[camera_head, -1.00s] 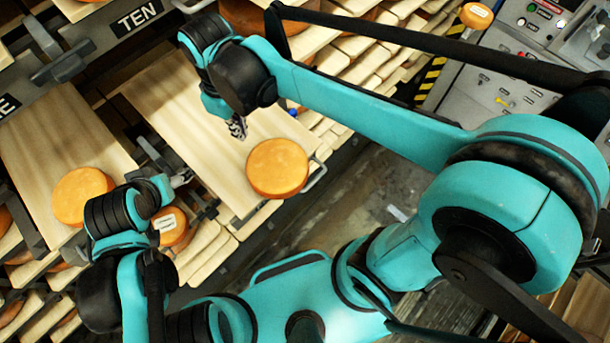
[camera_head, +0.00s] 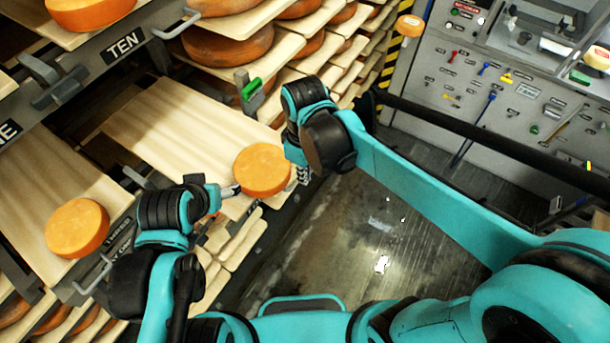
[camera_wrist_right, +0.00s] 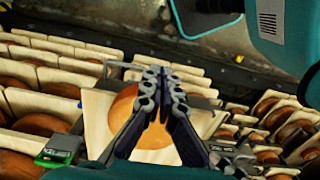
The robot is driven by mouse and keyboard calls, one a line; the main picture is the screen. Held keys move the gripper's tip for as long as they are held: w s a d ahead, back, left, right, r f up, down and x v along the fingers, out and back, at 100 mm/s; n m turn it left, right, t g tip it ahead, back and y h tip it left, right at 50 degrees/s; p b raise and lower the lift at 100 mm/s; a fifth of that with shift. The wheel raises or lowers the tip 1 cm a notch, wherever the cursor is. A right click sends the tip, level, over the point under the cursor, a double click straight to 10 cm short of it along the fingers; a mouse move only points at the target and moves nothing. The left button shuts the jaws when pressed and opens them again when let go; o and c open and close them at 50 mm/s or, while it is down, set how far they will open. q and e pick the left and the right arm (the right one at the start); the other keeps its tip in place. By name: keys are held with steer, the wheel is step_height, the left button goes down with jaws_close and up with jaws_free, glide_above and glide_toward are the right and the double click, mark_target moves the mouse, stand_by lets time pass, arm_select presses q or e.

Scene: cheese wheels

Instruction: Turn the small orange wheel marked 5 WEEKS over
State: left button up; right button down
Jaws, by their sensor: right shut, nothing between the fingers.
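A small orange wheel (camera_head: 263,169) lies flat near the front end of the pulled-out board under the TEN sign. No 5 WEEKS marking is readable on it. My right gripper (camera_head: 303,176) is at the wheel's right edge, shut and empty; whether it touches is unclear. In the right wrist view its closed fingers (camera_wrist_right: 160,75) cover part of the orange wheel (camera_wrist_right: 123,104). My left gripper (camera_head: 232,190) is close to the wheel's left edge. Its finger opening is too small to judge.
Another orange wheel (camera_head: 77,228) lies on the neighbouring board (camera_head: 60,165) at left. Racks of cheese wheels stand behind, with a green-tagged handle (camera_head: 250,88). A grey tool panel (camera_head: 490,90) is at the back right. The floor (camera_head: 370,235) right of the board is open.

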mark_target(284, 177)
steer(key=w+a+f, duration=0.2)
steer(key=a+f, duration=0.1)
steer(key=f, duration=0.4)
steer(key=shift+a+f+p, duration=0.15)
steer(key=shift+a+p, duration=0.05)
steer(key=shift+p, duration=0.1)
steer(key=shift+w+a+f+b, duration=0.1)
steer(key=shift+w+a+b, duration=0.45)
steer(key=shift+a, duration=0.25)
steer(key=shift+w+a, duration=0.15)
